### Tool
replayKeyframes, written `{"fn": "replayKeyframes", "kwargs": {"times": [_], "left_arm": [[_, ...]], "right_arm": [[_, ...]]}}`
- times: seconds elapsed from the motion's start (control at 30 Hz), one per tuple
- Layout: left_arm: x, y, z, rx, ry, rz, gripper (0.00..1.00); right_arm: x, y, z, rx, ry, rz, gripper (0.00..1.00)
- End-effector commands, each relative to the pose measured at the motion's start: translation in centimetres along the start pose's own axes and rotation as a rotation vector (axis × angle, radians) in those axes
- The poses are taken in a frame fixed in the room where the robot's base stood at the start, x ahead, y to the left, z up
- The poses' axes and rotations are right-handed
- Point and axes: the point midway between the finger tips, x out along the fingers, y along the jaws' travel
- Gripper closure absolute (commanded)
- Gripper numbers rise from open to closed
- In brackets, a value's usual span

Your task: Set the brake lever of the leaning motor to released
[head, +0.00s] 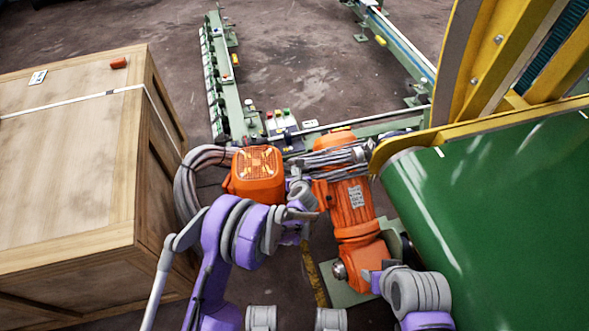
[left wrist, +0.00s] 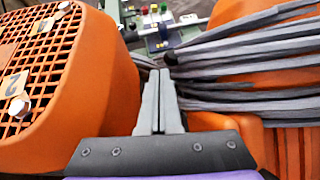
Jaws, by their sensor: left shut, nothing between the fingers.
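An orange motor (head: 352,205) with a ribbed body and a label leans at a tilt in the middle of the head view. An orange housing with a grille (head: 257,172) stands left of it; in the left wrist view its grille (left wrist: 40,50) bears the marks 1 and 2. My left gripper (head: 298,196) is between the housing and the motor. In the left wrist view its fingers (left wrist: 159,74) are shut and empty, beside grey cables (left wrist: 250,55). A small dark part shows just beyond the fingertips; I cannot tell whether it is the brake lever. My right gripper does not show.
A large wooden crate (head: 70,170) stands close on the left. A green panel (head: 500,200) with a yellow frame (head: 500,60) blocks the right. A small panel with coloured buttons (head: 281,122) lies behind the motor. Floor is open further back.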

Motion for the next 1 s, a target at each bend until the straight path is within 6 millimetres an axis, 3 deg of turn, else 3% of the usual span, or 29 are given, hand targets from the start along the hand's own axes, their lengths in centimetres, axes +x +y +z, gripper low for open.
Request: {"fn": "replayKeyframes", "kwargs": {"times": [0.2, 0.4, 1.0], "left_arm": [[-4.9, -0.1, 0.0, -0.001, 0.002, -0.001, 1.0], [-7.8, -0.1, -0.1, -0.002, 0.004, 0.0, 1.0], [-8.6, 0.0, -0.2, -0.002, 0.005, 0.001, 1.0]], "right_arm": [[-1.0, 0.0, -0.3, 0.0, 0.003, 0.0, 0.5], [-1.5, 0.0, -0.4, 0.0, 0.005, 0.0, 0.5], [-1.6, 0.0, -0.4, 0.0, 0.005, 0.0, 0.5]]}}
